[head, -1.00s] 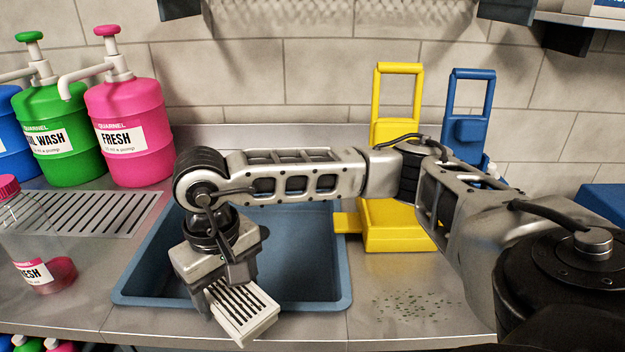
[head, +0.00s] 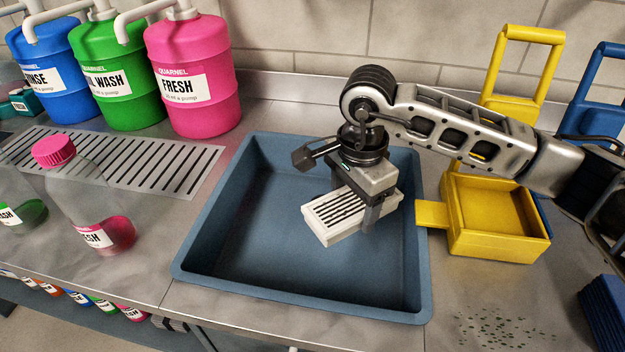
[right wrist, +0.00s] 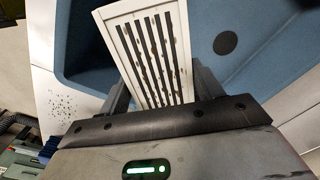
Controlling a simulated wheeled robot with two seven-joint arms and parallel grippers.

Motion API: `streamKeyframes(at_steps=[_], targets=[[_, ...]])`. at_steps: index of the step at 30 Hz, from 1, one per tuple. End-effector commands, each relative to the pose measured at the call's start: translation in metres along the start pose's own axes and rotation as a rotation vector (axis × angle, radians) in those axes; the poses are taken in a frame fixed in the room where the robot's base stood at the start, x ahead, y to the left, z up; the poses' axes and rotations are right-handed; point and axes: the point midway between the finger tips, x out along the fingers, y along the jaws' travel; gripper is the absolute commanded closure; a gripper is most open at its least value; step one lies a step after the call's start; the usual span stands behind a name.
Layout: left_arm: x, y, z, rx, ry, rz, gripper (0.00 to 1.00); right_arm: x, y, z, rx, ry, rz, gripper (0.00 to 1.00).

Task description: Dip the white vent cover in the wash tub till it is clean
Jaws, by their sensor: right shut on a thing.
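The white vent cover (head: 340,212) is a slotted block with dark slots. My right gripper (head: 375,212) is shut on it and holds it over the blue wash tub (head: 190,250), apart from the tub's floor. In the right wrist view the vent cover (right wrist: 150,50) sits between the two fingers, with brownish specks along its slots. The tub (right wrist: 225,15) shows behind it there, with a dark round spot on its floor. No water is plainly visible in the tub. My left gripper is not in view.
A yellow caddy (head: 497,245) stands right of the tub, its tab by the rim. Blue, green and pink pump jugs (head: 193,85) stand behind a drain grate (head: 120,165). A pink-capped bottle (head: 85,200) stands left. Dark specks (head: 497,328) mark the counter.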

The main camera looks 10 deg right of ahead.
Motion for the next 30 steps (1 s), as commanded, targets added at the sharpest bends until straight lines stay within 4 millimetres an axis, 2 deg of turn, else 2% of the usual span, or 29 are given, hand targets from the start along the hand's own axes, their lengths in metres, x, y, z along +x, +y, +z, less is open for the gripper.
streamKeyframes(at_steps=[12,18,24,30], targets=[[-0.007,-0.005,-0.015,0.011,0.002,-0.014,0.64,-0.007,-0.040,0.028,1.101,-0.001,0.008,0.55],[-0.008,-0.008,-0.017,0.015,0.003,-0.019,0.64,-0.007,-0.051,0.039,1.535,0.008,0.017,0.55],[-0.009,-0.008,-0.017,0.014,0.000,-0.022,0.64,-0.006,-0.056,0.045,1.762,0.015,0.022,0.55],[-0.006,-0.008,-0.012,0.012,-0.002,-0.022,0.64,0.003,-0.057,0.046,1.805,0.018,0.023,0.55]])
